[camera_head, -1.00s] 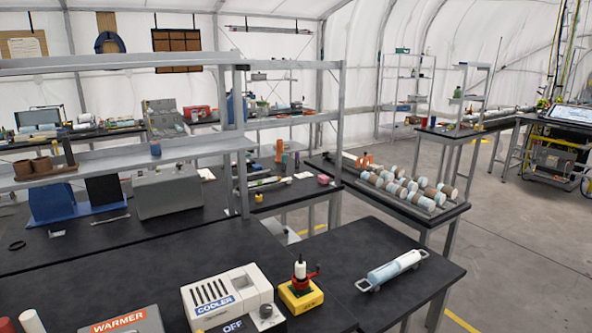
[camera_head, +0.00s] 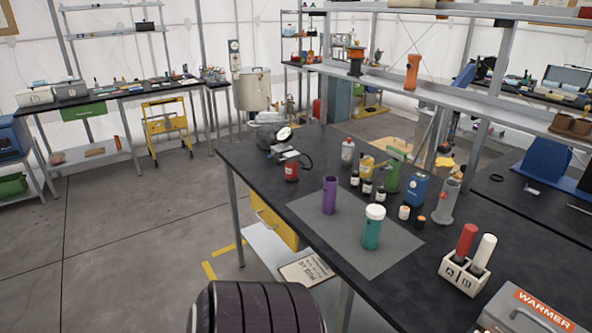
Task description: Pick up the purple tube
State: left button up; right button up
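The purple tube (camera_head: 329,195) stands upright on a grey mat (camera_head: 322,227) on the black workbench (camera_head: 256,183), near the middle of the head view. A teal tube with a white cap (camera_head: 373,227) stands on the same mat, in front of it and to the right. The purple tube is in full view with nothing touching it. Neither of my grippers shows in the head view.
Several small bottles (camera_head: 367,189), a blue canister (camera_head: 414,190) and a grey cylinder (camera_head: 446,202) stand behind the mat. A rack with red and white tubes (camera_head: 463,272) is at right. A dark ribbed barrel (camera_head: 258,309) is at the bottom. Floor at left is clear.

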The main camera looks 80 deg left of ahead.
aim_at(330, 195)
jog(key=u, duration=2)
jog(key=k+j, duration=0.05)
